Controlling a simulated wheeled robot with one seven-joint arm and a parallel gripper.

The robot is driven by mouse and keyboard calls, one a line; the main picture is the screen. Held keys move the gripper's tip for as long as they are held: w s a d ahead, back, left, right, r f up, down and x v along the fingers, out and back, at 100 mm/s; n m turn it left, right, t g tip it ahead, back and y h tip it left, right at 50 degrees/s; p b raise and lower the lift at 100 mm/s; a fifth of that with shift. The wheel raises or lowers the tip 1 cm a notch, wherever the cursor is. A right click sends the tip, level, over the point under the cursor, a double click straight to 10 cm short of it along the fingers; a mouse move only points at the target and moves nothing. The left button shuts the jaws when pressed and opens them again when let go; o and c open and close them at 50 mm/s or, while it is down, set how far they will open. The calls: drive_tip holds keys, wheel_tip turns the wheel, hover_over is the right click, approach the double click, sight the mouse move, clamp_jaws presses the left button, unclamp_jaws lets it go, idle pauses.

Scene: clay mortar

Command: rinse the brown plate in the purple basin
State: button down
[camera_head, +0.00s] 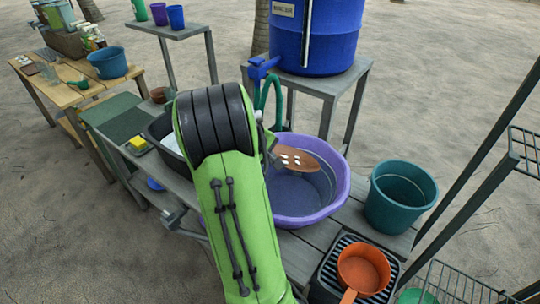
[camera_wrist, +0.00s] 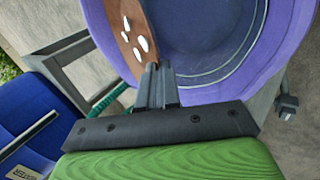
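The brown plate (camera_head: 312,164) has several white blobs on its face. It is tilted over the back part of the purple basin (camera_head: 343,197), inside or just above its rim. My gripper (camera_wrist: 158,72) is shut on the edge of the plate, which shows in the wrist view (camera_wrist: 124,30). In the head view, my green arm hides most of the gripper and the basin's left side. The basin also shows in the wrist view (camera_wrist: 290,40), with a bluish, smooth inside that looks like water.
A blue barrel (camera_head: 325,35) with a tap (camera_head: 262,68) and a green hose (camera_head: 277,100) stands behind the basin. A teal bucket (camera_head: 400,197) and an orange pan (camera_head: 362,270) on a dark rack are right. A black tub (camera_head: 160,130) and a yellow sponge (camera_head: 138,145) are left.

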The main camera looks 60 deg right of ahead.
wheel_tip(320, 180, down, 14)
drive_tip(key=b, duration=1.1)
drive_tip(key=shift+f, duration=0.15)
drive_tip(key=shift+f, duration=0.1)
drive_tip(key=shift+f+b, duration=0.25)
drive_tip(key=shift+b, duration=0.15)
drive_tip(key=shift+r, duration=0.15)
drive_tip(key=shift+p, duration=0.5)
idle(1.2)
